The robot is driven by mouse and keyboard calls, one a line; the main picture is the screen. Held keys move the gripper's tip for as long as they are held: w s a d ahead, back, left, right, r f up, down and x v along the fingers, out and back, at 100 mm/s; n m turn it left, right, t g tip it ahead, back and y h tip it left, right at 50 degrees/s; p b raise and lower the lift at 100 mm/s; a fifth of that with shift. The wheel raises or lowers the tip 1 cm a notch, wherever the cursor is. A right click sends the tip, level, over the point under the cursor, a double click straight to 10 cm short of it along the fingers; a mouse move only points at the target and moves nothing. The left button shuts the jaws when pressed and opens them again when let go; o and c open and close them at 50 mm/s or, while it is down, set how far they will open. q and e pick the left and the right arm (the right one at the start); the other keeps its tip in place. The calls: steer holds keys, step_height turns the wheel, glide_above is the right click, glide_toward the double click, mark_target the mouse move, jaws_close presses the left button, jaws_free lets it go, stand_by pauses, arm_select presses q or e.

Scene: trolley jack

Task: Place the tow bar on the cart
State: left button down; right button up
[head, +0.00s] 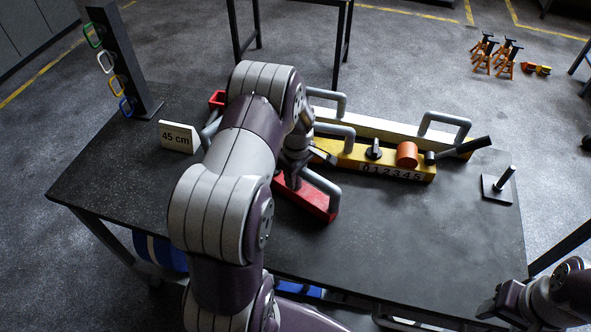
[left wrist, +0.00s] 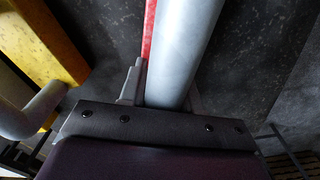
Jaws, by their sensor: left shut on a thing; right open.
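A red bar (head: 306,201) with grey tube handles lies on or just above a black-topped table (head: 400,245); the middle is hidden behind my left arm. No label shows which thing is the tow bar or the cart. My left gripper (head: 293,180) reaches down over the red bar. It is shut on a grey handle, and in the left wrist view the handle tube (left wrist: 182,50) runs between the fingers with a red strip (left wrist: 149,35) beside it. My right gripper (head: 494,302) is open and empty at the lower right, beyond the table's edge.
Behind the red bar lie a yellow body (head: 345,152) marked 0 to 5 and a white bar (head: 390,128) with grey handles. A "45 cm" sign (head: 177,137), a hook post (head: 125,60) and a black peg stand (head: 498,188) are on the table. Its front right is clear.

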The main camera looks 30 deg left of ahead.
arm_select(q)
steer(key=c, duration=0.8)
jaws_free()
steer(key=shift+f, duration=0.15)
steer(key=shift+r, duration=0.35)
steer(key=shift+m, duration=0.3)
steer(key=r, duration=0.3)
steer(key=r+b, duration=0.1)
steer(key=r, duration=0.3)
steer(key=d+r+b, duration=0.1)
steer(key=r, duration=0.3)
steer(key=shift+s+r, duration=0.15)
steer(key=shift+r, duration=0.1)
steer(key=s+d+m, duration=0.4)
steer(key=m, duration=0.1)
steer(key=s+d+m+t, duration=0.1)
steer(key=s+d+m, duration=0.4)
steer(key=m, duration=0.1)
steer(key=s+d+f+m, duration=0.1)
steer(key=s+d+m, duration=0.3)
steer(key=d+m, duration=0.1)
steer(key=shift+s+f+m, duration=0.1)
steer(key=shift+s+m, duration=0.05)
steer(key=shift+m, duration=0.15)
